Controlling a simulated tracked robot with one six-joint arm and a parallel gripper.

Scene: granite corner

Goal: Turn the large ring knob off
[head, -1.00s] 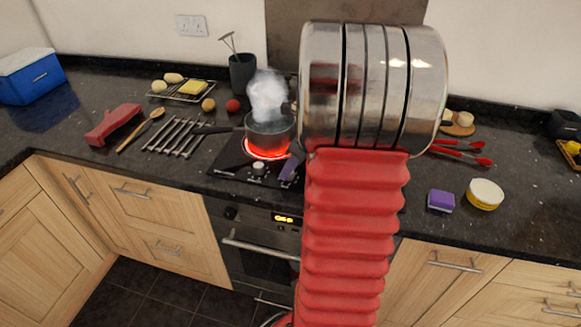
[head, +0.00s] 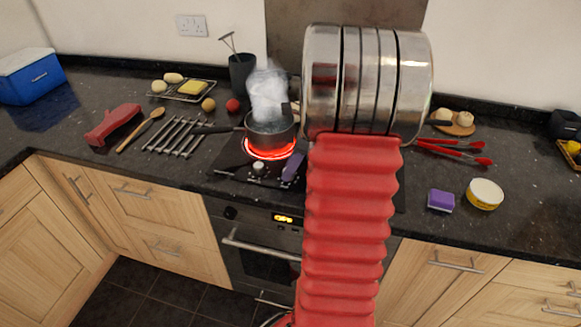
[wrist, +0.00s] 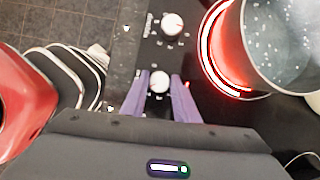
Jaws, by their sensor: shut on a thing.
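Two white knobs sit along the front of the black hob (head: 228,165). One knob (wrist: 172,24) is free; it also shows in the head view (head: 258,167). My gripper (wrist: 160,84) has its purple fingers on either side of the other knob (wrist: 160,80) and is shut on it. In the head view, my gripper (head: 292,168) hides that knob. I cannot tell from the markings which knob is the large ring's. A ring (head: 268,153) glows red under a steaming pot (head: 270,132); the glow also shows in the wrist view (wrist: 211,62).
A purple sponge (head: 440,200), a round tub (head: 485,193) and red tongs (head: 455,150) lie right of the hob. My arm hides the hob's right part.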

